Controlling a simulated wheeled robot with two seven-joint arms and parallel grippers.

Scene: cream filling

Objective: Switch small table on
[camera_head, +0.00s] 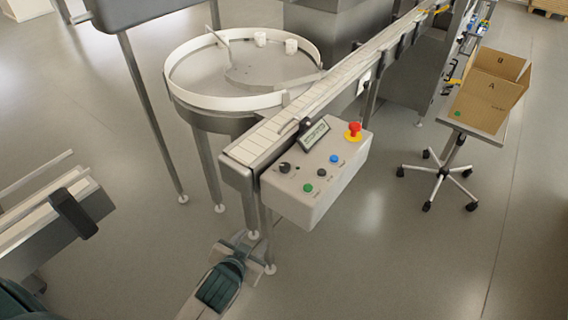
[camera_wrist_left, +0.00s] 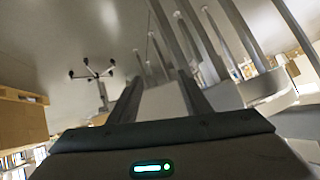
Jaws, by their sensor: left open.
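The grey control box (camera_head: 315,175) is mounted at the near end of the conveyor. My left gripper (camera_head: 246,250) is open and empty, below and left of the box, apart from the buttons. Its two fingers show in the left wrist view (camera_wrist_left: 160,100). My right gripper is out of view.
The conveyor (camera_head: 330,80) runs from the box to the upper right. A cardboard box (camera_head: 487,100) sits on a wheeled stand (camera_head: 447,172) at the right. Another conveyor end (camera_head: 50,222) is at the left. Floor right of the control box is clear.

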